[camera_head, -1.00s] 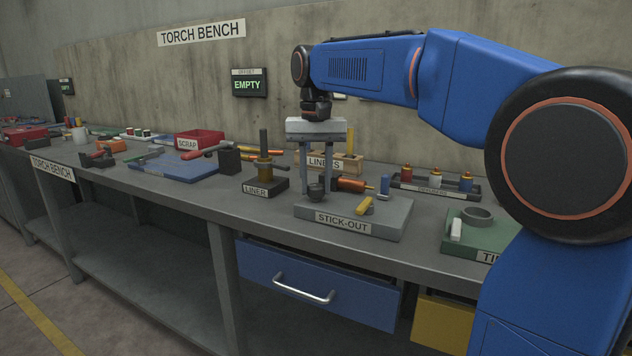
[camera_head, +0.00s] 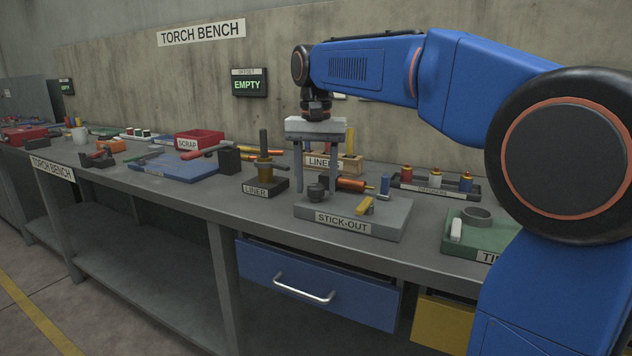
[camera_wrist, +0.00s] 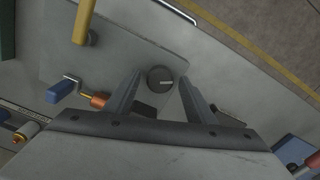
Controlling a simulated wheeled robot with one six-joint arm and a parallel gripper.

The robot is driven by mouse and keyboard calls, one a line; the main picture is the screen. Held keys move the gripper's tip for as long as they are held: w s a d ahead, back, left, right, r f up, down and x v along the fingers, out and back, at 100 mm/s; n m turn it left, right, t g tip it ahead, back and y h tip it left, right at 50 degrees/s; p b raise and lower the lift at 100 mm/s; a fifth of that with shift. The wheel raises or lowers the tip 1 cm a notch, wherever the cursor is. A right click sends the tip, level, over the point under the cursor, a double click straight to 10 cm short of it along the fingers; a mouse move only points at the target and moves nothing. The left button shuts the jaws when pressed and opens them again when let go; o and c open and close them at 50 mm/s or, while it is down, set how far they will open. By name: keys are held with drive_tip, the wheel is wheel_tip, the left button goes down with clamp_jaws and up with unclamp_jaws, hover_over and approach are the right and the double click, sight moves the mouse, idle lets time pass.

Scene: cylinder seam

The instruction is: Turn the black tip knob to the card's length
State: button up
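The black tip knob (camera_head: 316,192) sits on the grey STICK-OUT block (camera_head: 385,223). In the wrist view the knob (camera_wrist: 160,78) is round, with a pale line pointing right. My gripper (camera_head: 316,190) points down over the block, its fingers on either side of the knob. The wrist view shows the gripper (camera_wrist: 160,82) open, with gaps between the fingers and the knob. An orange torch part (camera_head: 350,185) lies behind the knob. I cannot make out a card with a readable length.
A yellow bar (camera_head: 364,206) and a blue-handled crank (camera_wrist: 62,90) are on or beside the block. The LINER stand (camera_head: 265,186) is to the left, a green tray (camera_head: 480,240) to the right, and a rack of coloured pieces (camera_head: 436,187) behind. The display reads EMPTY (camera_head: 248,84).

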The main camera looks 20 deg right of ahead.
sight(316, 185)
drive_tip(key=shift+r, duration=0.1)
wheel_tip(316, 185, up, 17)
idle(0.8)
drive_tip(key=shift+r, duration=0.1)
